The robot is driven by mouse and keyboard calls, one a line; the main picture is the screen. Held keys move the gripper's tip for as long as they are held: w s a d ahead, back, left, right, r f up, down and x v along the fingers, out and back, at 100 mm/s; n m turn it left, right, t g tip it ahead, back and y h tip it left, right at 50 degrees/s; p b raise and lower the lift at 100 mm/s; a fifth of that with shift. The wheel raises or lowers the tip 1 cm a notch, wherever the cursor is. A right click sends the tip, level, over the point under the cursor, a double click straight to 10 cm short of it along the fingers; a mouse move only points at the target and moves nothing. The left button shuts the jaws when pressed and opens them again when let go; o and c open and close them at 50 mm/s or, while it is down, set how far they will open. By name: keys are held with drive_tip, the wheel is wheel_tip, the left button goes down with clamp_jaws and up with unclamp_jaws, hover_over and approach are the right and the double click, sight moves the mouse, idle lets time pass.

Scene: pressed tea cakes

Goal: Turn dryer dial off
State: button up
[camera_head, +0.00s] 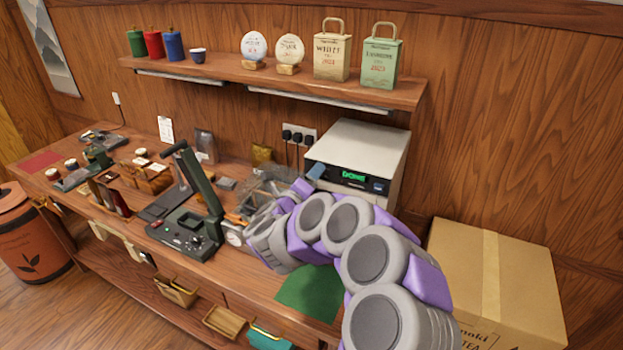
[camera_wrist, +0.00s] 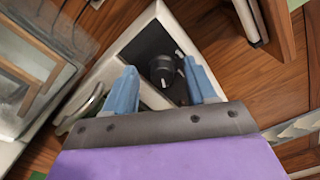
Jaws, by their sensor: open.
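The dryer (camera_head: 362,143) is a white box with a green-lit display (camera_head: 353,177) at the back right of the bench. Its black round dial (camera_wrist: 162,68) shows in the wrist view on a dark panel, with a small pale mark on it. My gripper (camera_wrist: 162,85) is open, with one blue finger on each side of the dial in the picture. I cannot tell whether the fingers touch it. In the head view my gripper (camera_head: 314,171) is at the dryer's front left, and I cannot make out the dial there.
A clear container (camera_head: 272,182) stands left of the dryer. A dark green lever press (camera_head: 200,200) stands further left. A shelf (camera_head: 290,86) with tins and bags runs above. A cardboard box (camera_head: 505,270) stands at the right. A green mat (camera_head: 308,292) lies at the bench front.

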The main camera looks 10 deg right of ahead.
drive_tip(key=c, duration=1)
drive_tip(key=shift+n, duration=0.3)
drive_tip(key=n+p, duration=0.5)
drive_tip(key=n, duration=0.1)
drive_tip(key=n+p, duration=0.5)
drive_tip(key=n, duration=0.1)
drive_tip(key=n+p, duration=0.5)
drive_tip(key=n, duration=0.1)
drive_tip(key=shift+s+d+f+p, duration=0.1)
drive_tip(key=shift+s+f+p, duration=0.05)
drive_tip(key=shift+f+p, duration=0.15)
drive_tip(key=n+p, duration=0.4)
drive_tip(key=n, duration=0.1)
drive_tip(key=shift+f, duration=0.1)
drive_tip(key=shift+c, duration=0.2)
drive_tip(key=shift+n, duration=0.3)
